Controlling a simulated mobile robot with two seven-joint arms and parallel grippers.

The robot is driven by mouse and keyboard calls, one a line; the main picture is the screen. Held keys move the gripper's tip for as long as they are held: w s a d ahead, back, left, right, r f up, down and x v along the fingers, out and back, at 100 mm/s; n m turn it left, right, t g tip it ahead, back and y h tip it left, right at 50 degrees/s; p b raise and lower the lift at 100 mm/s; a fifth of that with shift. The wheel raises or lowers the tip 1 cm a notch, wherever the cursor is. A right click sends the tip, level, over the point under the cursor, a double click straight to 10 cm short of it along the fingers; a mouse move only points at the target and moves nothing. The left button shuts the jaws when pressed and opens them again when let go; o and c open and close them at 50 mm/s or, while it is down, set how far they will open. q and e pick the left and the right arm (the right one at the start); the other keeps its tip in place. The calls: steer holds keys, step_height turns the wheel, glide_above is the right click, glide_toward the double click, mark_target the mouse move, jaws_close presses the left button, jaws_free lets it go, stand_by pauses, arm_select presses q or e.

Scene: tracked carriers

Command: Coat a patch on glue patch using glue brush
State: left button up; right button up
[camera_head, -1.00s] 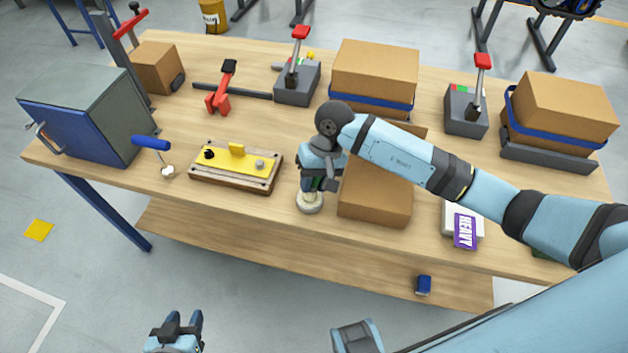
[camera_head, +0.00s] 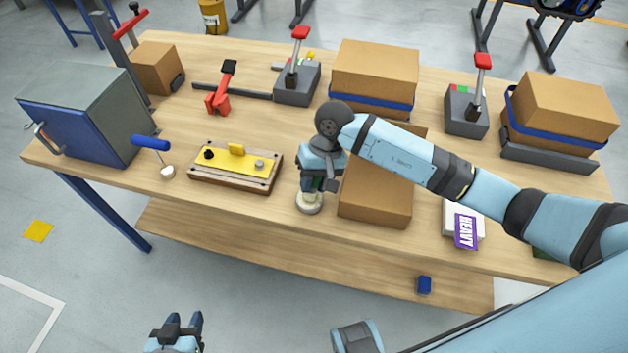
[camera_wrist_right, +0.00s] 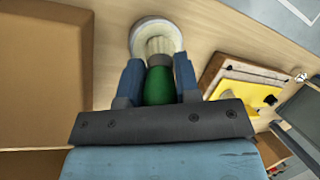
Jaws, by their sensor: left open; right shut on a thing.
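The glue brush has a green handle (camera_wrist_right: 158,86) and pale bristles (camera_wrist_right: 158,45) in the right wrist view. My right gripper (camera_head: 316,188) is shut on the handle, with the bristles pointing down. The bristles are over or in a round whitish dish (camera_head: 309,205) near the table's front edge; it also shows in the right wrist view (camera_wrist_right: 136,32). I cannot tell whether they touch its bottom. No glue patch can be made out for sure. My left gripper (camera_head: 184,323) is open and empty, low in front of the table.
A brown box (camera_head: 375,205) stands just right of the dish. A wooden block with a yellow plate (camera_head: 226,162) and a blue-handled tool (camera_head: 151,143) lie to the left. A cabinet (camera_head: 75,115) stands far left. The tabletop between block and dish is clear.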

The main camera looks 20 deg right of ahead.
steer(key=shift+s, duration=0.1)
steer(key=shift+r, duration=0.6)
steer(key=shift+r+p, duration=0.85)
steer(key=shift+r, duration=2)
